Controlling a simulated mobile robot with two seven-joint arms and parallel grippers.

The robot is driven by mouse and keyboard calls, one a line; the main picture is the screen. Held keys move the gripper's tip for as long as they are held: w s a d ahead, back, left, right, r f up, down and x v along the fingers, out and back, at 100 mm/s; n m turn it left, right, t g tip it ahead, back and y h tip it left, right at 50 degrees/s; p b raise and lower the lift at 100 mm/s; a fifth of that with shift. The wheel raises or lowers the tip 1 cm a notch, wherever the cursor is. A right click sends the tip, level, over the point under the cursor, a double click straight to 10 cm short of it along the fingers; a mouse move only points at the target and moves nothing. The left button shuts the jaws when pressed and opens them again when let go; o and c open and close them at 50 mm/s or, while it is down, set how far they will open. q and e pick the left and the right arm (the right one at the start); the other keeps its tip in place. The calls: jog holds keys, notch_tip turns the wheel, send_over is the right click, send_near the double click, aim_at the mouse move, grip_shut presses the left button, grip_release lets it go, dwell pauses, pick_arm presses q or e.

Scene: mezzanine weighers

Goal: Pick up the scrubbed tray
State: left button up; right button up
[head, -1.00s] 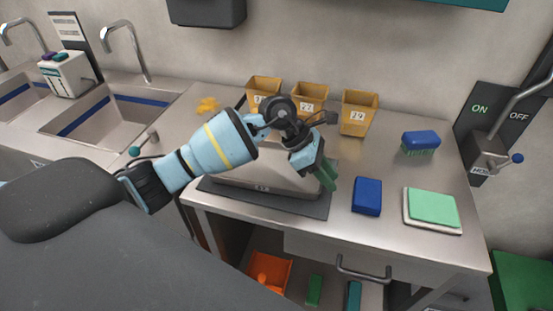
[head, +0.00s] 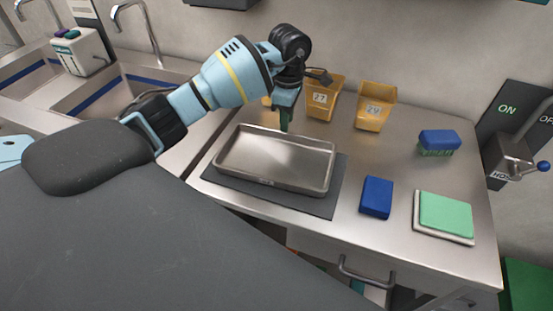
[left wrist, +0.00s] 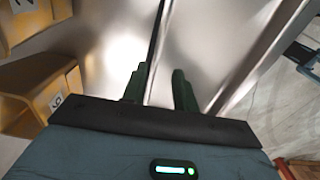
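The scrubbed tray is a shallow, bare steel tray (head: 318,188) lying flat on a dark grey mat (head: 225,181) on the steel counter. It looks empty. My left gripper (head: 285,122) points down at the tray's far long rim, its dark green fingers partly hidden by the wrist. In the left wrist view the two fingers (left wrist: 158,90) stand apart with bare metal and a thin dark line between them. I cannot tell whether they touch the rim. My right gripper is in neither view.
Yellow numbered bins (head: 322,98) stand behind the tray, close to the left gripper. A blue block (head: 376,197), a blue brush (head: 439,141) and a green cloth or pad (head: 445,215) lie to the right. A sink and tap are at left. A drawer handle (head: 362,272) is below.

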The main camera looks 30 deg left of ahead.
aim_at(277, 158)
pick_arm(q)
jog(key=shift+w+a+f+p, duration=0.1)
jog(key=shift+a+f+p, duration=0.05)
jog(key=shift+f, duration=1.2)
jog(key=shift+w+a+f+p, duration=0.1)
jog(key=shift+f+p, duration=0.05)
jog(key=shift+f, duration=1.15)
grip_shut()
jog(key=shift+r, duration=0.15)
